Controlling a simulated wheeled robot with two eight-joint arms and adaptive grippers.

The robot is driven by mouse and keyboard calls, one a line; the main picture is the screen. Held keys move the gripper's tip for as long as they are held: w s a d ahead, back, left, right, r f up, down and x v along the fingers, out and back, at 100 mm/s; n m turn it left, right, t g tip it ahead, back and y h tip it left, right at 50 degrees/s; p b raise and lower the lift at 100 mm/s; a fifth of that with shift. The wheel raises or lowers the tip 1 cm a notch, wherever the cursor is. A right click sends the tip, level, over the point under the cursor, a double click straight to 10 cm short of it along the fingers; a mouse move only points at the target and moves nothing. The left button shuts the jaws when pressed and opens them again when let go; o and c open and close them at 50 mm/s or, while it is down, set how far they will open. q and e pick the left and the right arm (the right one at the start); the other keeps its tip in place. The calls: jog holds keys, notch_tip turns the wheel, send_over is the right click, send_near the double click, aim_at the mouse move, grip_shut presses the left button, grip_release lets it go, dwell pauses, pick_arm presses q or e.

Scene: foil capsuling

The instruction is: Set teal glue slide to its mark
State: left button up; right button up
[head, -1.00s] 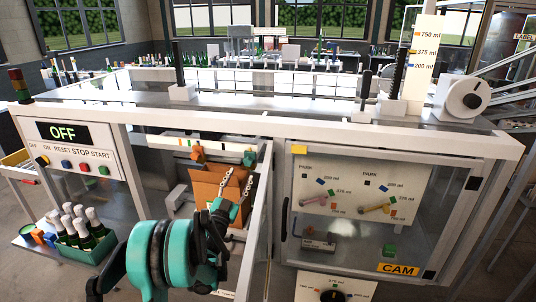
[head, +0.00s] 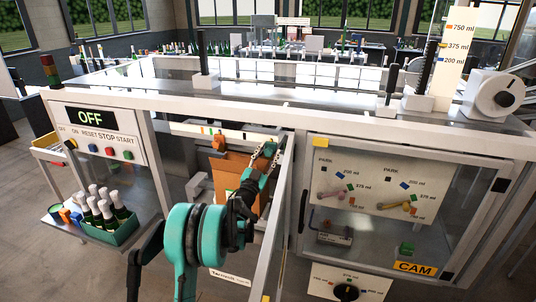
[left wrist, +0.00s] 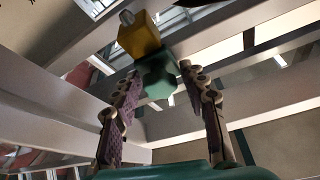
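The teal glue slide (left wrist: 158,76) is a small block just past my left gripper's fingertips in the left wrist view, with an orange-yellow block (left wrist: 139,40) beyond it. My left gripper (left wrist: 161,72) is open, its two fingers on either side of the teal block; whether they touch it is unclear. In the head view the gripper (head: 264,159) reaches into the open bay, near the teal block (head: 269,149) at the bay's right end. An orange slide (head: 218,142) sits further left on the rail. My right gripper is not in view.
A brown box (head: 229,168) is behind my left gripper. A control panel reading OFF (head: 97,117) and a crate of bottles (head: 122,230) are left. A glazed cabinet (head: 395,200) is right.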

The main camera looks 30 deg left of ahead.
pick_arm(q)
grip_shut()
jog(key=s+a+b, duration=0.2)
jog(key=a, duration=0.8)
jog(key=shift+s+a, duration=0.25)
jog(key=shift+a, duration=0.05)
jog(key=o, duration=0.5)
grip_release()
jog(key=shift+o, duration=0.2)
jog(key=shift+d, duration=0.1)
jog(key=v, duration=1.2)
